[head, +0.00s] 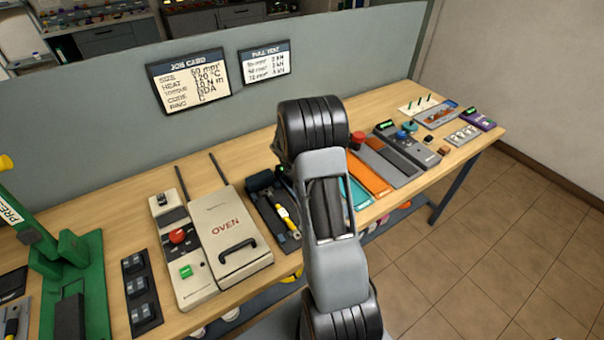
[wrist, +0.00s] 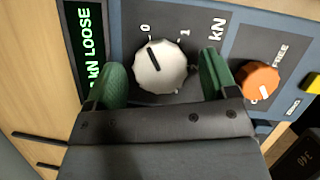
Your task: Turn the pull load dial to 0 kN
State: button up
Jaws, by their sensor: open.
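The pull load dial (wrist: 168,70) is a white, round, ridged knob on a dark panel in the wrist view. Its black pointer line leans up and slightly left, toward the printed 0. A 1 is printed at its upper right and kN further right. My gripper (wrist: 161,82) is open, with one green fingertip on each side of the dial. I cannot tell whether either finger touches it. A display (wrist: 90,48) left of the dial reads "kN LOOSE" in green. In the head view my arm hides the gripper, and I cannot make out the dial.
An orange knob (wrist: 262,81) marked FREE sits just right of the right finger, with a yellow part (wrist: 313,83) beyond it. In the head view the bench holds an oven (head: 228,232), a green press (head: 70,262) and several devices. Open floor (head: 500,240) lies at right.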

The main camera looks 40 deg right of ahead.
jog(key=v, duration=1.3)
jog(key=shift+r+b, duration=0.25)
jog(key=shift+b, duration=0.1)
jog(key=shift+a, duration=0.1)
